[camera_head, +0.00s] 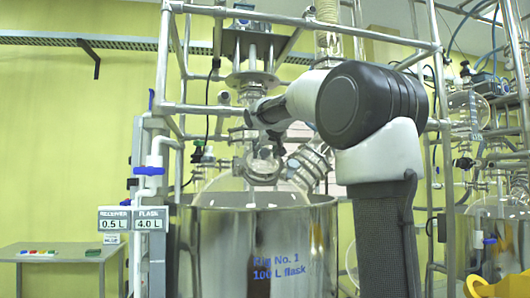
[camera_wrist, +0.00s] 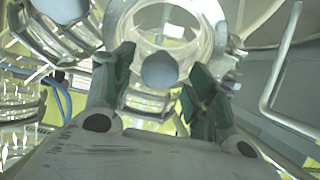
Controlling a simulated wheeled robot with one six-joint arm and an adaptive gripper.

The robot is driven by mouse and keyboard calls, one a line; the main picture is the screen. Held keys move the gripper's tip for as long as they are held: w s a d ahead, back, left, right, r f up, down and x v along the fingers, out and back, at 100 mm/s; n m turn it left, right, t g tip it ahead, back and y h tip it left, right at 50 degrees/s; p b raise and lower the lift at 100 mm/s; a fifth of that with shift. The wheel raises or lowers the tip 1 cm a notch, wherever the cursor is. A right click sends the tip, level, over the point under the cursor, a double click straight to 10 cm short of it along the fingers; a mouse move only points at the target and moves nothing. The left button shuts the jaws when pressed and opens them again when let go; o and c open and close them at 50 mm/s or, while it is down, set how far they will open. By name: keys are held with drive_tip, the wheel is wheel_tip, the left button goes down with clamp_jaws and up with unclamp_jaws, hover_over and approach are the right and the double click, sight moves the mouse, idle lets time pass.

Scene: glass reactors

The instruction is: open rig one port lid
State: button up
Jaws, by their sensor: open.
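Rig one is the steel vessel (camera_head: 265,245) marked "Rig No. 1 100 L flask", with a clear glass flask (camera_head: 222,185) sitting in it. A glass port (camera_head: 262,168) stands on the flask's top. My gripper (camera_head: 266,138) is just above this port in the head view, small and partly hidden by my arm. In the wrist view my gripper (camera_wrist: 160,75) is open, with a green-padded finger on each side. A round grey knob (camera_wrist: 160,70) shows between the fingers, in front of a clear glass ring (camera_wrist: 205,30). Contact between fingers and knob cannot be told.
A metal frame (camera_head: 165,70) surrounds the rig, with a stirrer column (camera_head: 250,50) above the flask. Another glass neck (camera_head: 310,165) stands right of the port. A second rig (camera_head: 495,215) is at the right. A small table (camera_head: 60,252) stands at the left.

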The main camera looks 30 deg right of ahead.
drive_tip(key=shift+w+d+f, duration=0.1)
drive_tip(key=shift+w, duration=0.15)
clamp_jaws()
